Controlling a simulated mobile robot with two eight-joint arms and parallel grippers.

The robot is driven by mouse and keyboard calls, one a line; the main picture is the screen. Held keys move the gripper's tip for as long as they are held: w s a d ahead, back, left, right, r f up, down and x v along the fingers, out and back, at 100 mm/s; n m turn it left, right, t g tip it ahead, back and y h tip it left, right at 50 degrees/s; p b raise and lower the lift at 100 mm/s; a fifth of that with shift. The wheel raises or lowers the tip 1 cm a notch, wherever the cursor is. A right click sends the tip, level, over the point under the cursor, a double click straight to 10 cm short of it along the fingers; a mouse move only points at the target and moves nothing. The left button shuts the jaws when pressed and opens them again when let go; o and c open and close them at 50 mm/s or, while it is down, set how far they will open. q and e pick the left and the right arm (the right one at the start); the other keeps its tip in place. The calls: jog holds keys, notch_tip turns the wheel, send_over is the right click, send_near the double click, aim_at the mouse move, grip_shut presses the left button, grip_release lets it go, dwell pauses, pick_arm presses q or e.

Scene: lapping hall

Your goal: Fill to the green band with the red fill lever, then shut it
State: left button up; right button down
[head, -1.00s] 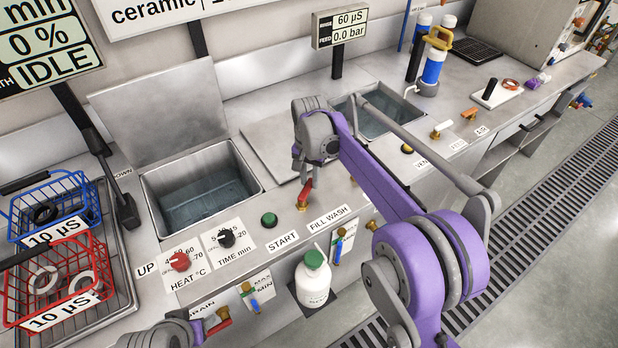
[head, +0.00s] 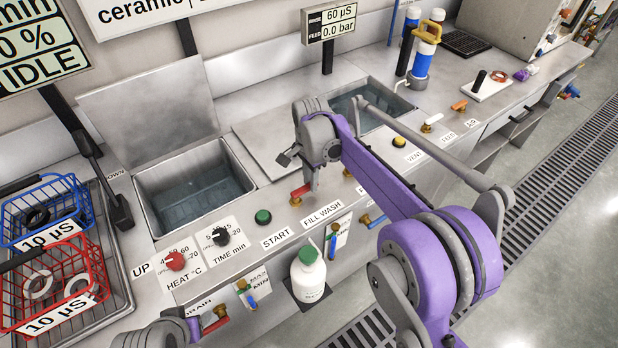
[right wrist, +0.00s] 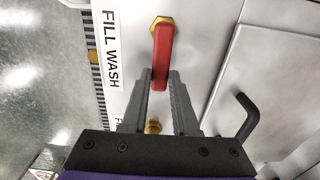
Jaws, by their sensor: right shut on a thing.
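The red fill lever (head: 301,191) sits on a brass fitting beside the FILL WASH label, and it also shows in the right wrist view (right wrist: 162,58). My right gripper (head: 311,184) is shut on its free end, with a finger on each side in the right wrist view (right wrist: 158,84). The wash tank (head: 146,208) at left holds bluish water. A sight gauge (head: 332,243) on the front panel below FILL WASH has green and blue parts; its exact level is too small to read. My left gripper's fingers are not visible.
The white bottle with green cap (head: 308,275) hangs at the front panel. The red heat knob (head: 175,261), black time knob (head: 221,237) and green start button (head: 263,217) lie left of the lever. Red (head: 60,278) and blue baskets (head: 45,212) stand far left.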

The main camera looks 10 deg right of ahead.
dwell(0.5)
jog(key=c, duration=0.7)
grip_release()
jog(key=shift+r, duration=0.15)
notch_tip(320, 180, up, 11)
jog(key=shift+f+p, duration=0.2)
jog(key=shift+p, duration=0.3)
jog(key=shift+s, duration=0.1)
